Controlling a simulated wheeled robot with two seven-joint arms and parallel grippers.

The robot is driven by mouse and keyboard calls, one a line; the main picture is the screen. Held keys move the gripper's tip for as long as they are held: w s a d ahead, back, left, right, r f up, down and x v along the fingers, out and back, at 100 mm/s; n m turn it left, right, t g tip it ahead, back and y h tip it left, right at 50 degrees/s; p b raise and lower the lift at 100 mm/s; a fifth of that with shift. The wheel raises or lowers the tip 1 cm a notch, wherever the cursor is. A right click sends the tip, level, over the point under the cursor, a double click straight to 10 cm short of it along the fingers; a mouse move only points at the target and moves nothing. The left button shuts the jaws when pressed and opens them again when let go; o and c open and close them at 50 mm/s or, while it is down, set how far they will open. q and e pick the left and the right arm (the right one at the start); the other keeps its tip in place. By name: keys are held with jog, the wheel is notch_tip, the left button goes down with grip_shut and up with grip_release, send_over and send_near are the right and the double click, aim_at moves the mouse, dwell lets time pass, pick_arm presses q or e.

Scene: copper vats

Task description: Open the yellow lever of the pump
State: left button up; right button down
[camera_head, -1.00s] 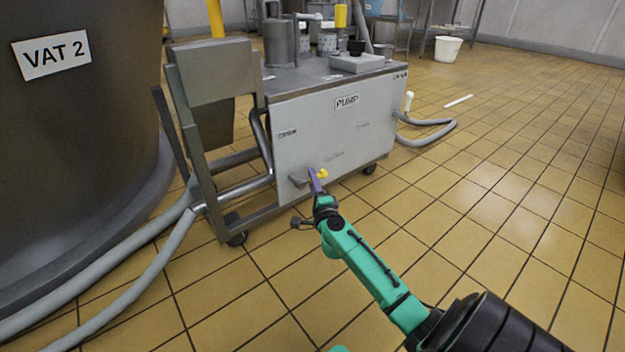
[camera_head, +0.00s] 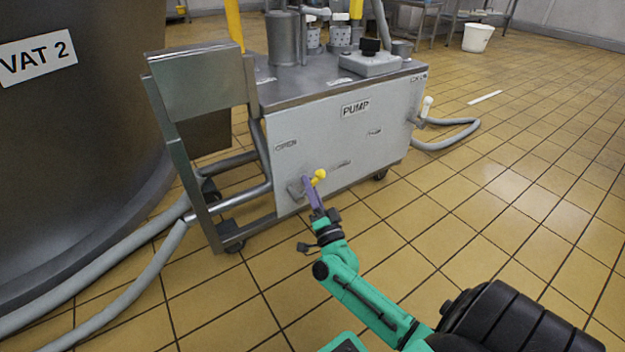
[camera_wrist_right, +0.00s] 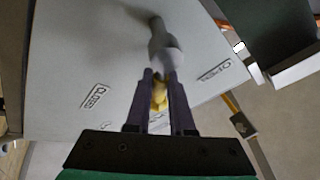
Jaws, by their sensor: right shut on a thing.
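The pump is a grey steel cart with a pale front panel marked PUMP (camera_head: 355,108). Its yellow lever (camera_head: 319,176) shows as a small yellow knob low on that panel. My right gripper (camera_head: 312,190) is at the lever, its purple fingers pointing up at the panel. In the right wrist view my right gripper (camera_wrist_right: 162,90) is shut on the yellow part of the lever (camera_wrist_right: 159,95), with a grey stem (camera_wrist_right: 163,45) beyond it. The fingers hide part of the lever. My left gripper is not in view.
A CLOSED label (camera_wrist_right: 97,96) and an OPEN label (camera_wrist_right: 213,72) flank the lever in the wrist view. The dark vat marked VAT 2 (camera_head: 37,58) stands at left. Grey hoses (camera_head: 95,262) cross the floor beside it. The tiled floor at right (camera_head: 510,170) is open.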

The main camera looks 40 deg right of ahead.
jog(key=n, duration=0.1)
jog(key=n+y, duration=0.1)
jog(key=n, duration=0.1)
jog(key=r+n+y+p, duration=0.1)
jog(key=shift+a+t, duration=0.4)
jog(key=n+y, duration=0.1)
jog(key=n+y+p, duration=0.1)
jog(key=n, duration=0.1)
jog(key=a+n+y, duration=0.1)
jog(key=shift+r+n, duration=0.3)
jog(key=shift+r, duration=0.05)
jog(key=n+y+p, duration=0.1)
jog(key=n, duration=0.1)
jog(key=a+n+y+p, duration=0.1)
jog(key=n, duration=0.1)
jog(key=shift+w+r+n+y, duration=0.1)
jog(key=shift+r+n+y, duration=0.05)
jog(key=shift+n+y, duration=0.25)
jog(key=shift+a+n+y+p, duration=0.35)
jog(key=shift+n+y, duration=0.25)
jog(key=shift+n, duration=0.6)
jog(key=shift+g, duration=0.3)
jog(key=c, duration=0.8)
grip_release()
jog(key=shift+a, duration=0.1)
